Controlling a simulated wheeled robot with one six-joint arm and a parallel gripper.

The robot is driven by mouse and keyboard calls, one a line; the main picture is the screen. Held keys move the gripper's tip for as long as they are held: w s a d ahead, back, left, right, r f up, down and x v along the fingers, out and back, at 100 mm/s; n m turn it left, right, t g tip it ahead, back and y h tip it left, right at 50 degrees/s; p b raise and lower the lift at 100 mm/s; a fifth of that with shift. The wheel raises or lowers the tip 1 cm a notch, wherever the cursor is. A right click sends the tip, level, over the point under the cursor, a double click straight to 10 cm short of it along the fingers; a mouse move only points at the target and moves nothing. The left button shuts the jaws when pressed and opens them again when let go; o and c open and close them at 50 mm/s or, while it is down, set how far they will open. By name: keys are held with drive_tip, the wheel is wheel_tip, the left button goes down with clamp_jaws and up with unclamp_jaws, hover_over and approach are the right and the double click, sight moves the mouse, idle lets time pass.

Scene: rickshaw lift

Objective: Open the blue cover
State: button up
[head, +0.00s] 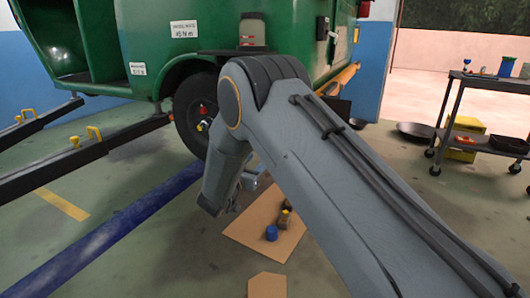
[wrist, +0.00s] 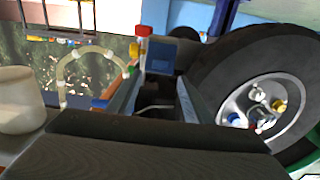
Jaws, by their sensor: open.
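A small blue cap (wrist: 234,119) shows on the wheel hub in the wrist view, to the right of my gripper. A blue cylinder (head: 271,233) stands on a cardboard sheet on the floor in the head view. I cannot tell which of these blue things is the cover. My gripper (wrist: 155,100) is open, its two fingers apart, with the wheel (wrist: 245,85) to their right. In the head view my gripper (head: 250,180) is low near the cardboard, partly hidden by my arm.
The green rickshaw (head: 200,40) stands at the back, with dark lift arms (head: 75,160) to its left. A blue strip (head: 120,225) crosses the floor. A tool cart (head: 490,82) stands at right. Dark and yellow items (head: 284,220) sit by the blue cylinder.

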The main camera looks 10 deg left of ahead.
drive_tip(key=b+x, duration=0.2)
drive_tip(key=x, duration=0.5)
drive_tip(key=shift+w, duration=0.1)
